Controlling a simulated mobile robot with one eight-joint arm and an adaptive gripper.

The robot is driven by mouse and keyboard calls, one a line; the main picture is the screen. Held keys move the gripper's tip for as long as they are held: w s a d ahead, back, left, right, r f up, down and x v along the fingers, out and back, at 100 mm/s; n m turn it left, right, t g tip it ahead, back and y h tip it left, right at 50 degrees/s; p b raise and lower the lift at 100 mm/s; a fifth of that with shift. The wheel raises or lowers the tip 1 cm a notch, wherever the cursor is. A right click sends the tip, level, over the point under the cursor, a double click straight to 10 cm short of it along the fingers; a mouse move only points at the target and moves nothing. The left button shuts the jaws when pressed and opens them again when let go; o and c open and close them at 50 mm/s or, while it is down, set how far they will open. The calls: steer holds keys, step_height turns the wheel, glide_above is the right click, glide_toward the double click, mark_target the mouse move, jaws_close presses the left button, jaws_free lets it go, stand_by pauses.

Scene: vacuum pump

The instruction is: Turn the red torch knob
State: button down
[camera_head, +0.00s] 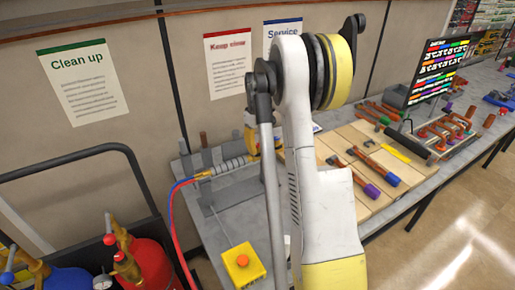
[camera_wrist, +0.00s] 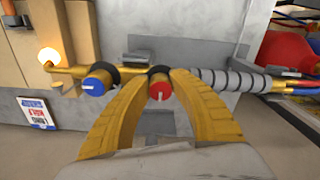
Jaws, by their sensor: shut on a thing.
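The torch lies across the wrist view, with a grey ribbed handle (camera_wrist: 225,80) on the right and a brass tube on the left ending in a bright glow (camera_wrist: 48,57). Its red knob (camera_wrist: 160,91), with a pale mark on its face, sits between the yellow fingers of my gripper (camera_wrist: 160,77). The fingers are closed in on the knob from both sides. A blue knob (camera_wrist: 96,82) is just left of the left finger. In the head view the torch handle (camera_head: 231,165) shows left of my arm, which hides the knobs and most of the gripper.
Red and blue hoses run from the torch toward a red cylinder (camera_head: 152,264) and a blue cylinder (camera_head: 68,279) at lower left. Boards with tools (camera_head: 372,165) lie right of my arm.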

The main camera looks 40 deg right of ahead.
mark_target(257, 146)
steer(key=c, duration=1.1)
jaws_free()
step_height(257, 146, up, 12)
steer(key=shift+a, duration=0.15)
